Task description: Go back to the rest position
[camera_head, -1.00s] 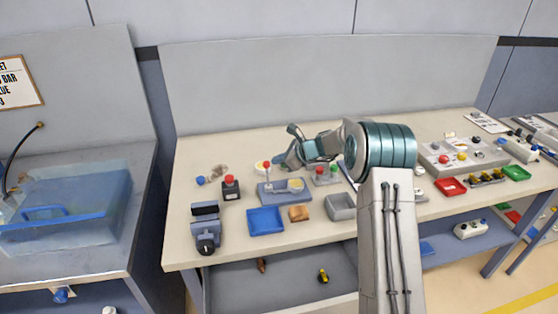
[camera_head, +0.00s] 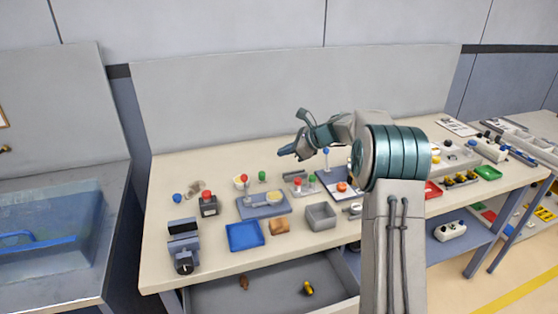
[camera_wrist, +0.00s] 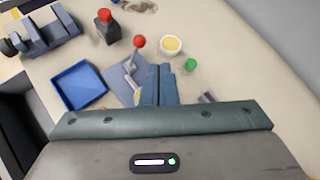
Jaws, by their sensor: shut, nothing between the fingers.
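A green knob (camera_head: 262,176) and a yellow-topped round cup (camera_wrist: 172,46) are behind the fixture. My gripper appears clear of all of them.
A blue tray (camera_head: 245,236), a tan block (camera_head: 279,226) and a grey bin (camera_head: 321,217) sit near the front edge. A red-button box (camera_head: 208,204) and a dark clamp-like device (camera_head: 183,246) stand left. A grey back panel (camera_head: 230,100) rises behind the bench.

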